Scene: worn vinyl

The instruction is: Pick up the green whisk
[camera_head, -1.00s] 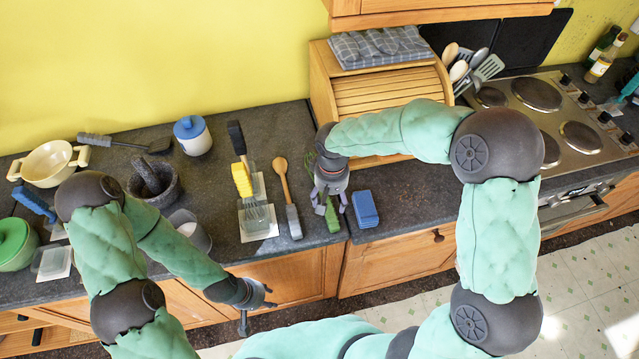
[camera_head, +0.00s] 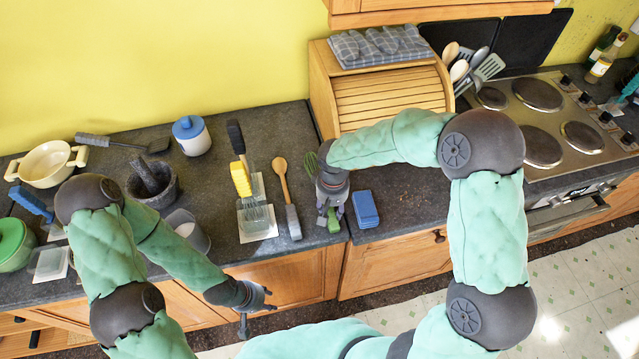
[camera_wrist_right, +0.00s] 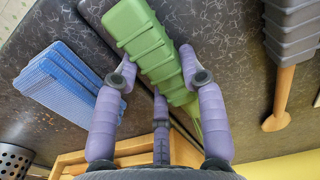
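The green whisk lies on the dark worktop by its front edge, left of the blue sponges. In the head view its green handle (camera_head: 333,222) shows below my right gripper (camera_head: 332,208), and its wires (camera_head: 309,164) show behind the gripper. In the right wrist view the ribbed green handle (camera_wrist_right: 148,45) runs between the purple fingers of my right gripper (camera_wrist_right: 158,70). These fingers are apart, with small gaps beside the handle. My left gripper (camera_head: 258,306) is empty, its fingers spread, in front of the cabinets.
The stacked blue sponges (camera_head: 365,209) lie close to the right of the whisk. A wooden spoon (camera_head: 283,185) with a grey handle lies to its left. A wooden bread box (camera_head: 390,95) stands behind.

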